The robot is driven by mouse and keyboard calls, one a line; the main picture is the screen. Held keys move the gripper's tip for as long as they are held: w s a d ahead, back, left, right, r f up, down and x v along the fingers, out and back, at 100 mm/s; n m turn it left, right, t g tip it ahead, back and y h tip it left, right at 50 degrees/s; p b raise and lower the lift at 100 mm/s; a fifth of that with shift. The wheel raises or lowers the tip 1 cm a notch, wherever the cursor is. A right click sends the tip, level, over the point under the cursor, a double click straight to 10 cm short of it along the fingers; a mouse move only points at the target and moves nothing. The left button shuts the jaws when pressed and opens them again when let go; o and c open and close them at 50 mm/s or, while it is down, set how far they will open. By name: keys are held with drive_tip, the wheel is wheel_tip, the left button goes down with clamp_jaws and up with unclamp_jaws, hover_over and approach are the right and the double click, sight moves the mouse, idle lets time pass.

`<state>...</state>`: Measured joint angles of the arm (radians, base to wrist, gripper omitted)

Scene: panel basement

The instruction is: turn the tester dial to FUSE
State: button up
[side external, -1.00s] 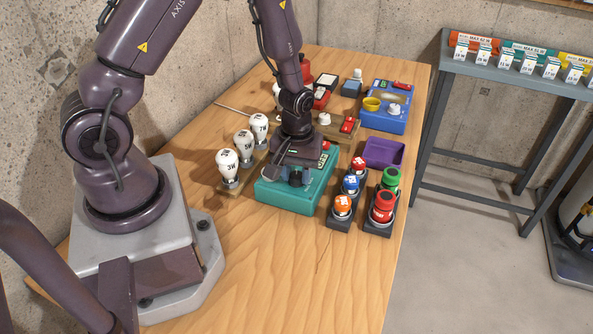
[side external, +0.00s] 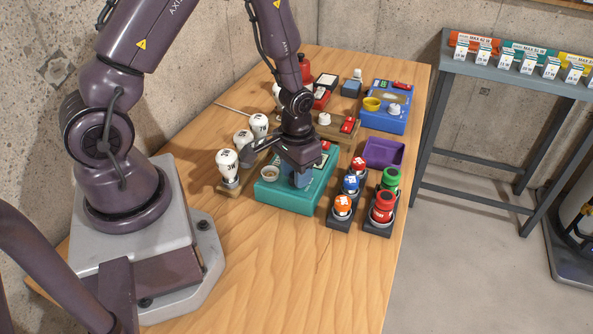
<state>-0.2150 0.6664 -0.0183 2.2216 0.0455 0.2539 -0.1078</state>
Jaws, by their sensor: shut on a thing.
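The tester looks to be the teal box (side external: 283,197) on the wooden bench, in front of my arm's base. My gripper (side external: 301,182) points down over the middle of the box, shut on the dial, which is mostly hidden by the fingers. The dial's markings, including FUSE, are hidden or too small to read, so I cannot tell where the dial points.
White bulbs (side external: 228,165) stand close left of the teal box. Red, blue and orange capped fuses (side external: 351,184) stand in dark holders to its right. A purple tray (side external: 383,152) and a blue box (side external: 384,117) are farther back. The bench front is clear.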

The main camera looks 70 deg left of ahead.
idle(0.5)
drive_tip(key=o, duration=0.6)
drive_tip(key=shift+o, duration=0.2)
drive_tip(key=shift+r, duration=0.15)
wheel_tip(320, 180, up, 13)
drive_tip(key=s+d+r+m+t, duration=0.1)
drive_tip(key=s+d+r+t, duration=0.1)
drive_tip(key=s+r, duration=0.3)
drive_tip(key=s+d+r+m+t, duration=0.2)
drive_tip(key=s+d+r+t, duration=0.1)
drive_tip(key=r, duration=0.8)
drive_tip(key=s+d, duration=0.1)
drive_tip(key=s, duration=0.1)
drive_tip(key=shift+s+r+t, duration=0.2)
drive_tip(key=shift+s+t, duration=0.1)
drive_tip(key=shift+s, duration=0.05)
